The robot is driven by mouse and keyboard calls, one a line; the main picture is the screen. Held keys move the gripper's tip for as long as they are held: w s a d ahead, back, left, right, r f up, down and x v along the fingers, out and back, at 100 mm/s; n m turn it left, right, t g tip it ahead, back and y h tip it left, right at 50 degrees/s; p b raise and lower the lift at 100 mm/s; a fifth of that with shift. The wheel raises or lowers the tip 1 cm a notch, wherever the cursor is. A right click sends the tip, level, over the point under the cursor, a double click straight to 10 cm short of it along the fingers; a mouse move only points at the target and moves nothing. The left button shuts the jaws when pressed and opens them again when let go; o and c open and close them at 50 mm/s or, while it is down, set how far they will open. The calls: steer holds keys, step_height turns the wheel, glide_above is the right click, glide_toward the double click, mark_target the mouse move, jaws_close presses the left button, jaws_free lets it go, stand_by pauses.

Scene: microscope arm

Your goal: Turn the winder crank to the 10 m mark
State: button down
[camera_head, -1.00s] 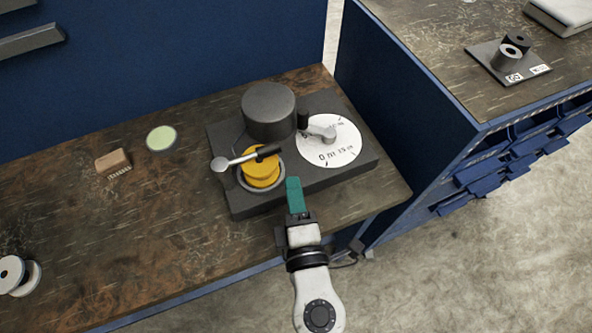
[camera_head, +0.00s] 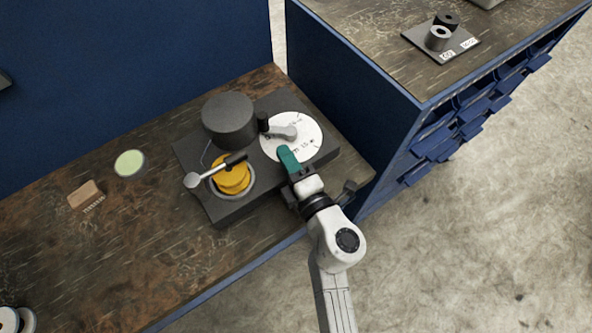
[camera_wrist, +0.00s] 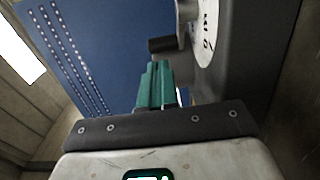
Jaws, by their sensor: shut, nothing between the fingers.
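The winder (camera_head: 215,203) is a dark block on the wooden bench. Its white dial (camera_head: 310,133) lies flat at the right end, with marks partly hidden by my gripper. The grey crank (camera_head: 285,132) lies across the dial, its dark upright knob (camera_head: 263,122) at the dial's left edge. The knob also shows in the wrist view (camera_wrist: 162,45), just beyond my fingertips. My gripper (camera_head: 287,158) has teal fingers, shut and empty, over the dial's near edge. In the head view the fingers are apart from the knob. The 10 m mark cannot be read.
A dark cylinder (camera_head: 229,118) stands behind the yellow spool (camera_head: 232,178), which has a lever (camera_head: 213,170) across it. A pale green disc (camera_head: 130,163) and a brown block (camera_head: 84,195) lie to the left. A blue cabinet (camera_head: 345,95) stands close on the right.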

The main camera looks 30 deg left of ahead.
mark_target(266, 124)
steer(key=b+x, duration=0.1)
steer(key=x, duration=0.5)
steer(key=shift+w+a, duration=0.2)
steer(key=shift+a, duration=0.2)
steer(key=shift+a, duration=0.2)
steer(key=shift+m+t+h+b, duration=0.3)
steer(key=shift+t, duration=0.1)
